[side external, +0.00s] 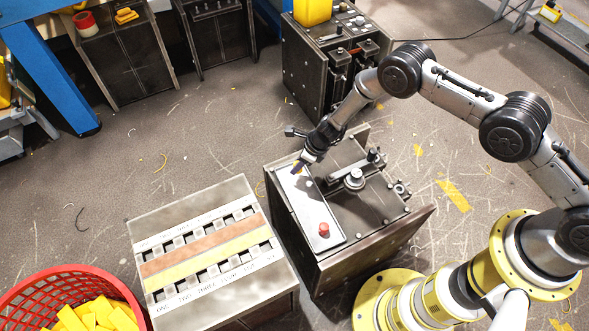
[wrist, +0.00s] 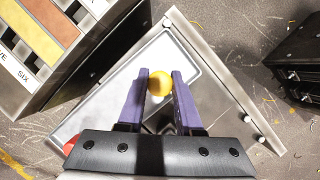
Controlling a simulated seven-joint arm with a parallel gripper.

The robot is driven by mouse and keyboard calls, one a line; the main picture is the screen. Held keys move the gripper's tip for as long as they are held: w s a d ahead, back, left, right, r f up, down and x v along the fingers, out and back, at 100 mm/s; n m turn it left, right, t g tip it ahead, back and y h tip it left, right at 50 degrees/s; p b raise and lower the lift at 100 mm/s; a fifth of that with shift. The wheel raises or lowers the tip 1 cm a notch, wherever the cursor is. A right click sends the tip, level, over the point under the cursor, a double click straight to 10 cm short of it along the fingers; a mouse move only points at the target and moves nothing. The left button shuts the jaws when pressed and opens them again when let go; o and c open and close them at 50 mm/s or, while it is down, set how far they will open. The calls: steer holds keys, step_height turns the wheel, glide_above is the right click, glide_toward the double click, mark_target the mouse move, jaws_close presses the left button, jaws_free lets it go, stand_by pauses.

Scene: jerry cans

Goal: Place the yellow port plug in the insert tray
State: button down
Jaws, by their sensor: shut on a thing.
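My gripper (side external: 299,168) is at the far end of the pale, long insert tray (side external: 309,211), which lies on top of the dark metal workstation. In the wrist view, the purple fingers (wrist: 160,88) are shut on the round yellow port plug (wrist: 159,82), which shows between their tips. The pale tray surface (wrist: 122,104) is behind and below the plug in that view. I cannot tell whether the plug touches the tray. In the side view the plug is too small and hidden to make out clearly.
A red knob-like piece (side external: 323,229) stands at the tray's near end. Metal fittings (side external: 354,179) stand up right of the tray. A slotted box with orange and yellow strips (side external: 205,250) is to the left, beside a red basket (side external: 35,285) of yellow pieces.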

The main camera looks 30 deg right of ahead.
steer(key=shift+w+a+f, duration=0.2)
steer(key=shift+w+f, duration=0.15)
steer(key=shift+f, duration=0.15)
steer(key=shift+w+a+f, duration=0.15)
steer(key=shift+w+f, duration=0.2)
steer(key=shift+f, duration=1.5)
steer(key=shift+f, duration=0.1)
steer(key=shift+f, duration=0.1)
steer(key=c, duration=0.6)
jaws_free()
